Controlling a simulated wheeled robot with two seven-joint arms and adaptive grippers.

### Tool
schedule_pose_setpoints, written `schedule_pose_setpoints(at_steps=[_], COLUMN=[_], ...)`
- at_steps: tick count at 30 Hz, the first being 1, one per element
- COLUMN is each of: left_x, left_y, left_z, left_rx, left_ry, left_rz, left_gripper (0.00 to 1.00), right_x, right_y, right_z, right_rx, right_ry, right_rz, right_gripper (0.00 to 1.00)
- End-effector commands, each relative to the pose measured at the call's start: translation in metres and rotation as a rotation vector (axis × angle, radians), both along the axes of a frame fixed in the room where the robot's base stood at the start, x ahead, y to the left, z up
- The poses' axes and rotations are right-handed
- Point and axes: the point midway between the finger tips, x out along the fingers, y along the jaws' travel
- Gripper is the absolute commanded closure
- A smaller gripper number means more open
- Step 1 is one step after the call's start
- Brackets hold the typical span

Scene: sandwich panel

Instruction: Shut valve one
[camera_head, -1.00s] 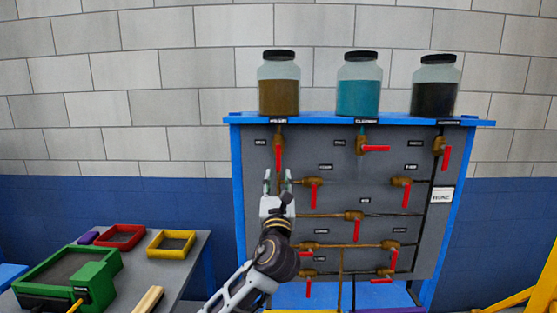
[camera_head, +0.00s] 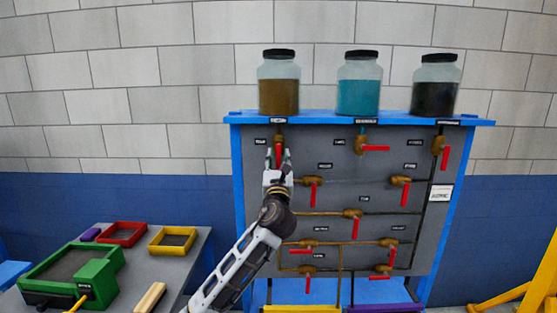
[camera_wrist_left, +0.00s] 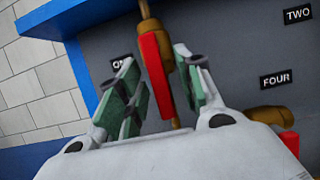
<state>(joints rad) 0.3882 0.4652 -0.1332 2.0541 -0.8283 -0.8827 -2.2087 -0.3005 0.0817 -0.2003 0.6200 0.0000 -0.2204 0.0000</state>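Valve one is the top left valve on the grey panel, with a brass body (camera_head: 279,139) and a red handle (camera_head: 278,152) hanging straight down, in line with its pipe. In the left wrist view the red handle (camera_wrist_left: 156,75) stands between my two green-padded fingers, beside a label partly hidden but reading "ON". My left gripper (camera_head: 278,158) is at the handle from below. In the wrist view the gripper (camera_wrist_left: 160,90) is open, with a gap between the handle and the left finger; the right finger is close to it. My right gripper is not in view.
Several other red-handled valves sit on the panel (camera_head: 330,230), one with a sideways handle (camera_head: 375,148) top middle. Three jars stand on the blue top ledge (camera_head: 320,118). A grey table (camera_head: 195,255) with coloured trays is at the lower left.

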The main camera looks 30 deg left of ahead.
Motion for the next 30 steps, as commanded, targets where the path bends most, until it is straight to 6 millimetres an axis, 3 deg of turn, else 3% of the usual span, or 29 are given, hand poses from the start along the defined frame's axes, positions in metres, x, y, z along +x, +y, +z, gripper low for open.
schedule_pose_setpoints(at_steps=[8, 16, 30], left_x=[0.0003, 0.0002, 0.0003], left_y=[0.0001, 0.0000, 0.0023], left_z=[-0.0001, -0.0001, -0.0003], left_rx=[0.000, 0.000, -0.009], left_ry=[0.000, 0.000, -0.006], left_rz=[0.000, 0.000, 0.000], left_gripper=[0.66, 1.00, 1.00], right_x=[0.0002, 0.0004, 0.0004], right_y=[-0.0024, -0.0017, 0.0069], right_z=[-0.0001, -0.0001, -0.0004], right_rx=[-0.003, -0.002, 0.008], right_ry=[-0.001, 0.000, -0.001], right_rz=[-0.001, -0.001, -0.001], right_gripper=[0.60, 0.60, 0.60])
